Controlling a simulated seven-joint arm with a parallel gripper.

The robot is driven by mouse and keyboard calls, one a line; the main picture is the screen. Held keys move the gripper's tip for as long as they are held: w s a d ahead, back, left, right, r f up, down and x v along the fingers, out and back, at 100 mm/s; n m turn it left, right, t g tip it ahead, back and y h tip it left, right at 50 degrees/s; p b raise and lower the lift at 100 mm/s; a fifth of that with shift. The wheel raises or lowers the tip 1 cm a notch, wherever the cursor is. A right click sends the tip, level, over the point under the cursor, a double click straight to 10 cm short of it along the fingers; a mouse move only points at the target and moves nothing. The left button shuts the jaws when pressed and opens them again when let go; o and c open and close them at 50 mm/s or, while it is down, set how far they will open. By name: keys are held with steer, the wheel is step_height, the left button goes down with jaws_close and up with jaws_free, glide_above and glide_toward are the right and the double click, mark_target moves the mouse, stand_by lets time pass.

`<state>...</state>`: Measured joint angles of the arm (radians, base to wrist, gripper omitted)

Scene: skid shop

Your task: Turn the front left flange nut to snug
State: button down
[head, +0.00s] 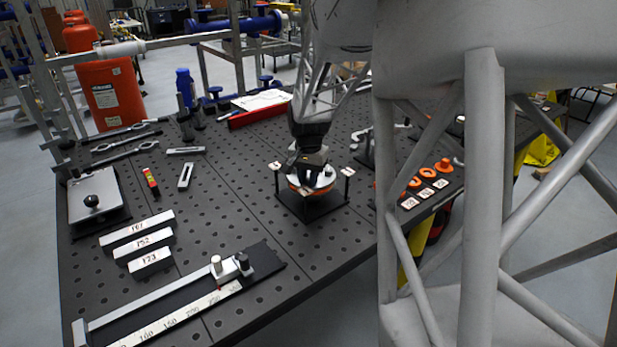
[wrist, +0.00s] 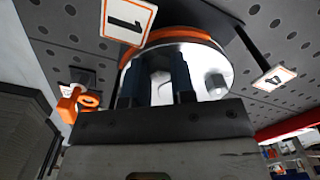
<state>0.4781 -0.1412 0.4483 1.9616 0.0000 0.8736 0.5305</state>
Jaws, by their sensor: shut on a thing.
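The flange (head: 325,181) is a round silver disc with an orange ring under it, on a black square stand (head: 313,207) on the bench. In the wrist view the flange (wrist: 205,58) fills the upper middle, with an orange rim. My gripper (head: 307,175) points down onto the flange and covers part of it. In the wrist view its two dark fingers (wrist: 157,75) straddle a flange nut, which is mostly hidden between them. Another stud or nut (wrist: 215,83) shows uncovered to the right. A number 1 tag (wrist: 127,18) is at upper left, and a number 4 tag (wrist: 273,78) at right.
Small posts with tags (head: 348,172) stand around the flange. A slide rail with a scale (head: 180,310) lies at front, labelled strips (head: 140,240) behind it. Orange parts (head: 427,178) sit at right. A red tray (head: 260,115) is at back. Bare bench lies left of the flange.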

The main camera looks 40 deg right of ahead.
mark_target(308, 179)
steer(key=shift+r, duration=0.15)
steer(key=c, duration=1)
jaws_free()
steer(key=shift+o, duration=0.2)
steer(key=shift+r, duration=3.8)
